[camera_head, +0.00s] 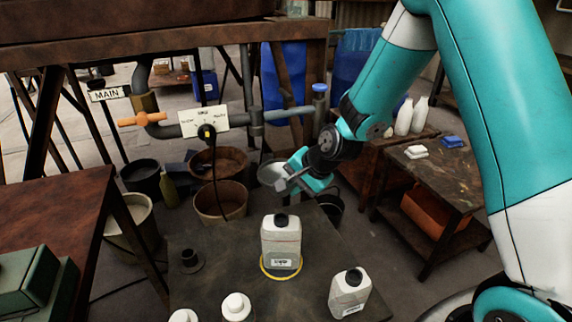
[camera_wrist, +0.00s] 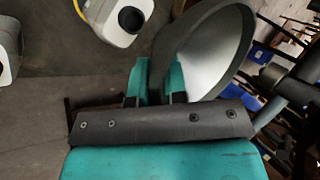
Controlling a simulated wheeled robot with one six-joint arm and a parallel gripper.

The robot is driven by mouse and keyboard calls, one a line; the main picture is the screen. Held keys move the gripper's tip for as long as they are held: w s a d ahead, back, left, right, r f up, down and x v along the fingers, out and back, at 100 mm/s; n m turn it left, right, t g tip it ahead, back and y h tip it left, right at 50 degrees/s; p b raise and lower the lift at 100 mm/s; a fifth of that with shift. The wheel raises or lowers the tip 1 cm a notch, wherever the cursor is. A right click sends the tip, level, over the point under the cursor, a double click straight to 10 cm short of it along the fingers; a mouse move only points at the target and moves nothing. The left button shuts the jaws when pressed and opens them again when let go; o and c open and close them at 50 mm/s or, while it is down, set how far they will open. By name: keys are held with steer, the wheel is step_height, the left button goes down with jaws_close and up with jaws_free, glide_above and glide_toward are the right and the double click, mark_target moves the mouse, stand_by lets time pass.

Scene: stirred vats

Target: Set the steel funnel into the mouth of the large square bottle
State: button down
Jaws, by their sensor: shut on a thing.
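The steel funnel (camera_head: 272,172) is a grey cone with a wide rim, held tilted in the air beyond the table's far edge. My gripper (camera_head: 288,181) is shut on it; in the wrist view the fingers (camera_wrist: 156,82) meet at the side of the funnel (camera_wrist: 212,52). The large square bottle (camera_head: 281,245) is white with a label and a dark round mouth. It stands upright on the dark table inside a yellow ring, nearer the camera than the funnel and apart from it. The bottle (camera_wrist: 113,22) also shows in the wrist view. The funnel's spout is hard to make out.
A second white bottle (camera_head: 350,292) stands at the table's front right. White-capped containers (camera_head: 236,307) are at the front edge, and a dark flanged piece (camera_head: 190,260) sits left. Pipes with an orange valve handle (camera_head: 141,119) run behind. Buckets (camera_head: 220,201) stand beyond the table.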

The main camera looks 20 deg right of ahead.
steer(key=shift+w+a, duration=0.15)
steer(key=shift+f+b, duration=2.95)
steer(key=shift+f, duration=0.5)
steer(key=shift+f+b, duration=0.35)
steer(key=shift+f, duration=0.9)
steer(key=c, duration=1.1)
jaws_free()
steer(key=shift+r, duration=0.1)
steer(key=p+v, duration=0.3)
steer(key=v, duration=1.4)
steer(key=shift+s+d, duration=0.2)
steer(key=shift+d, duration=0.05)
